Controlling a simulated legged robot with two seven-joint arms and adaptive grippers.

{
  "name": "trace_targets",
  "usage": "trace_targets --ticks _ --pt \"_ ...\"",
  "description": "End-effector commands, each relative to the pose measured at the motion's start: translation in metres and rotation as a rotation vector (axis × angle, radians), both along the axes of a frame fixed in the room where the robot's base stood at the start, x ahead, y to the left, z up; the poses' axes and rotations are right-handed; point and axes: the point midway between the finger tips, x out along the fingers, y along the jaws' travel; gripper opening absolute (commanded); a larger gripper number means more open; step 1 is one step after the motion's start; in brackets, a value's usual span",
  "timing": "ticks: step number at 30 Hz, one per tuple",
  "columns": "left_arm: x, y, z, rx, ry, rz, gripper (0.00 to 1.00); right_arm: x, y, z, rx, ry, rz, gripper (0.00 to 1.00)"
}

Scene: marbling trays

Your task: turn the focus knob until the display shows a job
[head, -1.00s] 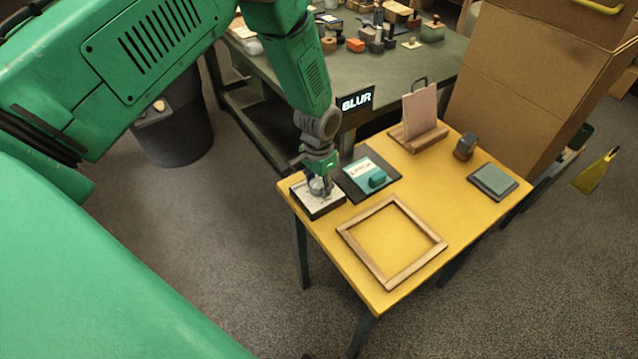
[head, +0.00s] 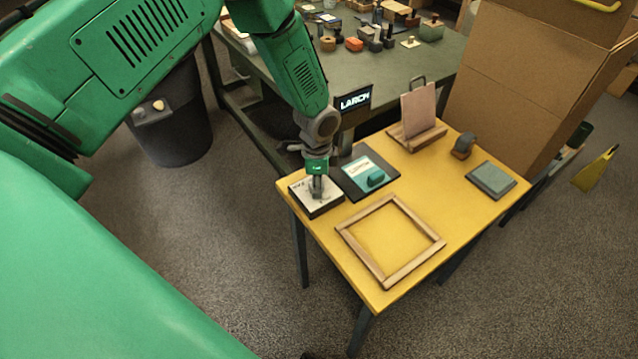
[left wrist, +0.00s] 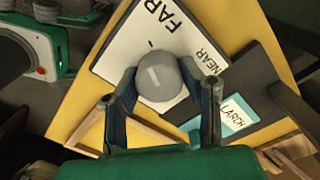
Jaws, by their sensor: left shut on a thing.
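The focus knob (left wrist: 160,75) is a round grey knob on a white plate (left wrist: 128,45) marked FAR and NEAR in the left wrist view. My left gripper (left wrist: 166,88) is shut on the knob, with one finger on each side. In the head view my left gripper (head: 317,188) reaches down onto the white-topped knob box (head: 328,204) at the table's left corner. The display (head: 354,101) is a small black sign behind the table, and it reads LARCH. A card on a dark board (head: 383,188) beside the box also reads LARCH in the left wrist view (left wrist: 236,112). My right gripper is not in view.
A wooden frame (head: 411,273) lies on the yellow table (head: 460,222). A grey pad (head: 491,179), a dark tool (head: 463,146) and a wooden stand (head: 417,138) are farther back. A cardboard box (head: 530,90) stands behind the table.

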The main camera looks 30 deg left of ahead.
Motion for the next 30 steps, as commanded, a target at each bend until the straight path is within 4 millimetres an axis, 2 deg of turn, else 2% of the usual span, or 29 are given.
trace_targets --ticks 20,21,22,30 --pt "-0.0010 0.0057 0.0004 0.007 0.005 -0.054 0.06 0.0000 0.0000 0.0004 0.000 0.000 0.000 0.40" --pt "-0.0008 0.0057 0.0005 0.007 0.004 -0.054 0.48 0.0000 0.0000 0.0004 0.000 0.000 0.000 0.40" --pt "-0.0007 0.0056 0.0004 0.007 0.004 -0.054 0.55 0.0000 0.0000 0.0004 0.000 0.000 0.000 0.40" --pt "0.0009 0.0026 -0.0002 0.003 0.002 -0.056 0.55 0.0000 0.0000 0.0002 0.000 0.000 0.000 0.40"
